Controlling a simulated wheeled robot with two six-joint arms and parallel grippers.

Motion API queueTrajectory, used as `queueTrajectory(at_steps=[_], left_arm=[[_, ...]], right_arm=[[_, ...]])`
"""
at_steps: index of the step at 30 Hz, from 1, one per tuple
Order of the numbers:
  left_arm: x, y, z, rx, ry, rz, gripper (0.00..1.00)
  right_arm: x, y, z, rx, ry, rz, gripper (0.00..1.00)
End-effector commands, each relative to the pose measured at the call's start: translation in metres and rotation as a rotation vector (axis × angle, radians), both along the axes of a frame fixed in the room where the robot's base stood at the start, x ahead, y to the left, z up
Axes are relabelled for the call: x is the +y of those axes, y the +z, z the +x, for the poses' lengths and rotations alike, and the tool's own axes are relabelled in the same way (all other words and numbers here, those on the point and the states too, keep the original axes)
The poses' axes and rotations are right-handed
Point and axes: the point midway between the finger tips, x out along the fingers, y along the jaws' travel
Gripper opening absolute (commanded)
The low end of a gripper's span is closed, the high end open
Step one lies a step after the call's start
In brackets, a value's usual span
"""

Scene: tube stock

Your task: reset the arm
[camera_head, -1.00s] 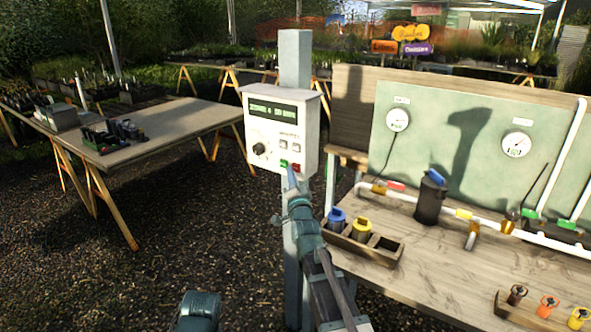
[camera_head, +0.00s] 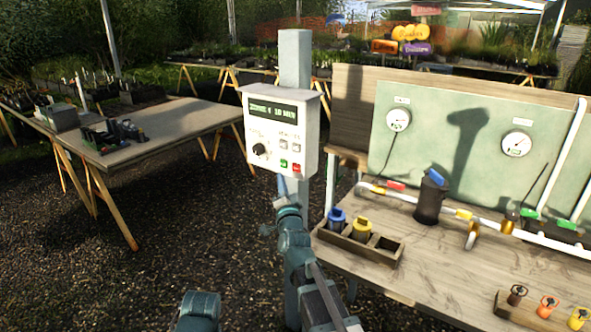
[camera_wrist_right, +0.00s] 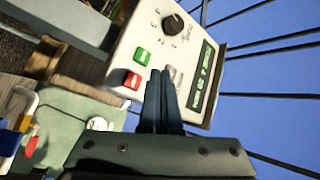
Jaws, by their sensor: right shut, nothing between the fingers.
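My right arm reaches up from the bottom in the head view, and its gripper (camera_head: 281,184) is just below the white control box (camera_head: 262,165). Whether the tips touch the box cannot be told. The box has a lit display (camera_head: 271,111) and a black knob (camera_head: 260,150). My left gripper is out of view.
The box is on a grey post (camera_head: 295,60). A table (camera_head: 180,122) stands at left. Gravel between is open.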

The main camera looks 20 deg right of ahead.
Motion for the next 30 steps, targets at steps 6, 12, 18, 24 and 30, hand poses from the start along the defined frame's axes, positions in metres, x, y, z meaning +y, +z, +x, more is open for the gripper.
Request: queueTrajectory(at_steps=[6,12,18,24,30], left_arm=[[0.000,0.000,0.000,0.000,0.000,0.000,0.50],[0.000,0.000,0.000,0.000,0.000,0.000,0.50],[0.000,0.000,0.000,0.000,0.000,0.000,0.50],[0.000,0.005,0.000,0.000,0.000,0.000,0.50],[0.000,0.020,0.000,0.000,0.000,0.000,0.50]], right_arm=[[0.000,0.000,0.000,0.000,0.000,0.000,0.00],[0.000,0.000,0.000,0.000,0.000,0.000,0.00],[0.000,0.000,0.000,0.000,0.000,0.000,0.00],[0.025,-0.014,-0.002,0.094,0.053,-0.053,0.00],[0.107,-0.081,-0.031,0.464,0.257,-0.292,0.00]])
